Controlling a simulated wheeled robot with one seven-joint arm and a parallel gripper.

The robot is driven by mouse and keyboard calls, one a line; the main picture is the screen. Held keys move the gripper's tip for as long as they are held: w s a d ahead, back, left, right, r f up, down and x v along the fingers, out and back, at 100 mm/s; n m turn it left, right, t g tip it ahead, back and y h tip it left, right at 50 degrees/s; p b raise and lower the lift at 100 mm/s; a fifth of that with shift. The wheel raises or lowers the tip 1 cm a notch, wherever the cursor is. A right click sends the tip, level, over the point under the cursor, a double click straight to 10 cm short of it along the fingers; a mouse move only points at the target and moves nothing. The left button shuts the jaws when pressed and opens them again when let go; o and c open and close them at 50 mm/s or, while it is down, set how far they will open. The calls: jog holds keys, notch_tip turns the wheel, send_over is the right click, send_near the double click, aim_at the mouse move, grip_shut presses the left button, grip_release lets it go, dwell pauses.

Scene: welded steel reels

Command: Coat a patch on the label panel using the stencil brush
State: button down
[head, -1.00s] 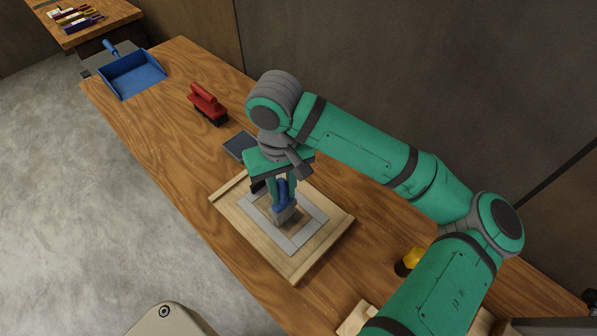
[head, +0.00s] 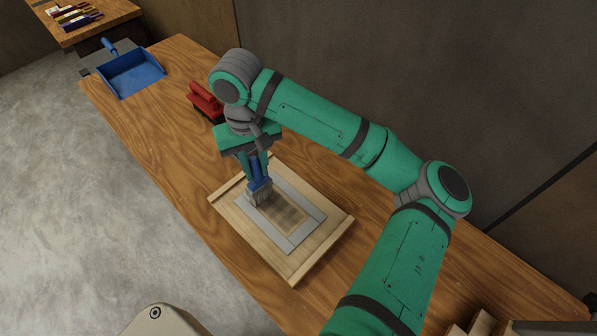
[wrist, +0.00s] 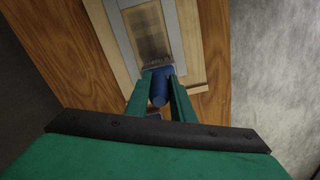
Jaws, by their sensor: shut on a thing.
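My gripper (head: 254,168) is shut on the blue handle of the stencil brush (head: 259,190), at the upper left part of the label panel (head: 232,214). The brush also shows in the wrist view (wrist: 161,86), with its bristles down at the near end of the panel's window. The panel is a pale wooden board with a grey frame (head: 300,233) around a bare rectangle. A brownish darker patch (head: 285,210) covers part of that rectangle; it also shows in the wrist view (wrist: 148,35). Whether the bristles touch the wood is hard to tell.
A blue dustpan (head: 133,73) sits at the bench's far left end. Wooden blocks (head: 482,324) lie at the lower right. The bench right of the panel is clear.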

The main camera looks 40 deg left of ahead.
jog(key=shift+a, duration=0.45)
jog(key=shift+d+r, duration=0.1)
jog(key=shift+r, duration=4)
jog(key=shift+w, duration=0.1)
jog(key=shift+s, duration=0.2)
jog(key=shift+w, duration=0.1)
